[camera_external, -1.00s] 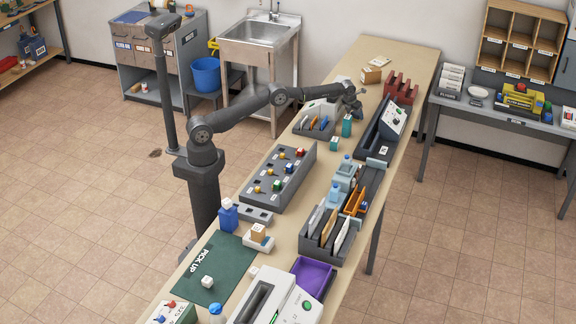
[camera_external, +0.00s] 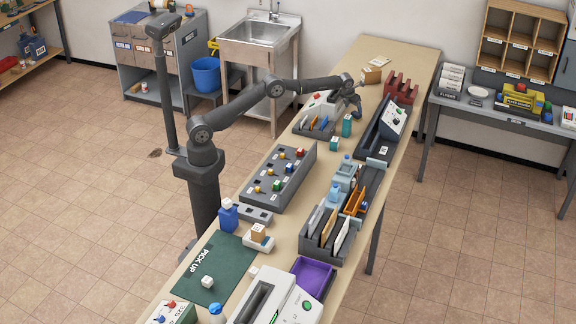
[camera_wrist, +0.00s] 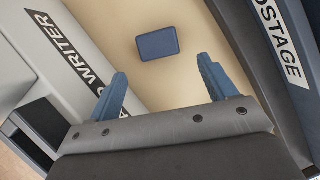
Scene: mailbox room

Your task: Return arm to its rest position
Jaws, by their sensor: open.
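My gripper (camera_external: 356,105) is over the far part of the long bench (camera_external: 385,62), with my arm reaching across from the left. In the wrist view its two blue fingers (camera_wrist: 163,88) stand well apart with nothing between them. Beyond the fingertips, a small dark blue block (camera_wrist: 158,43) lies on the beige bench top, apart from the fingers.
A dark red rack (camera_external: 401,88) stands beyond. The air above the bench is free.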

